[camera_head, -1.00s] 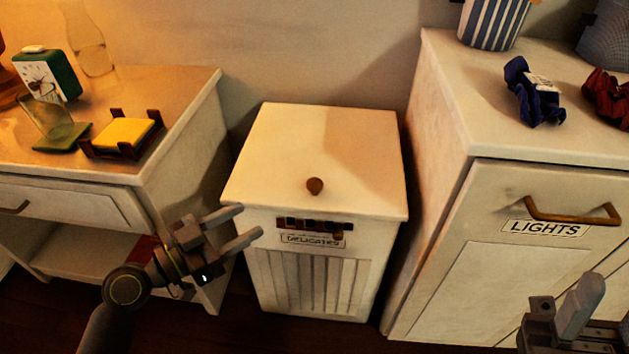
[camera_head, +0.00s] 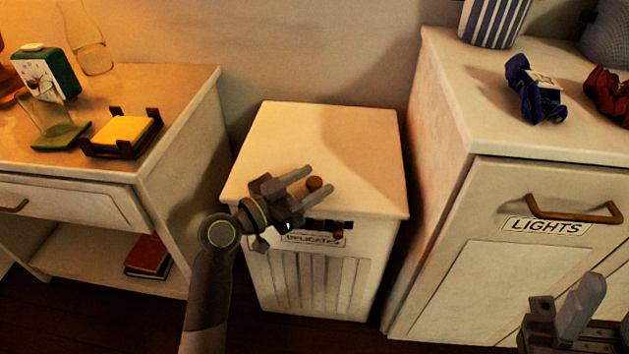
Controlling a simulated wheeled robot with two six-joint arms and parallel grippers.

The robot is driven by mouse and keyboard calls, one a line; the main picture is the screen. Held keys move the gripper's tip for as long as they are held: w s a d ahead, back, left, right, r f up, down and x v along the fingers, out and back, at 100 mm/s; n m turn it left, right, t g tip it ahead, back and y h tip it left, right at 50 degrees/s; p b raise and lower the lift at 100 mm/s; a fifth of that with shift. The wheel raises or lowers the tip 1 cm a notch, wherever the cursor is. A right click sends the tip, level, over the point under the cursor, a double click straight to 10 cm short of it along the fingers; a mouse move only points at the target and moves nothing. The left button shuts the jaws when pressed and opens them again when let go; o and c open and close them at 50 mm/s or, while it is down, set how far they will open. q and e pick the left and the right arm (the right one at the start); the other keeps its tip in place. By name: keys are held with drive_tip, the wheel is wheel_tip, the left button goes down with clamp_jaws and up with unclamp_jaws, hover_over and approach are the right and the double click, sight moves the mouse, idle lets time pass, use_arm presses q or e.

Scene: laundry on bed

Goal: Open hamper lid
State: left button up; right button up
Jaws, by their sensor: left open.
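The white hamper (camera_head: 305,285) stands between two cabinets. Its flat lid (camera_head: 290,125) is shut. A label reading DELICATES (camera_head: 313,240) is on the front, partly hidden by my left gripper.
The left nightstand (camera_head: 185,90) holds a green clock (camera_head: 45,72), a glass, a vase and a tray of yellow notes (camera_head: 125,130). A red book (camera_head: 147,256) lies on its shelf. The right cabinet (camera_head: 440,130) holds blue (camera_head: 535,92) and red scrunchies and a striped container (camera_head: 492,22).

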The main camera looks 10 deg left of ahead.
use_arm(q)
drive_tip(key=shift+w+d, duration=0.45)
drive_tip(key=shift+d, duration=0.05)
clamp_jaws()
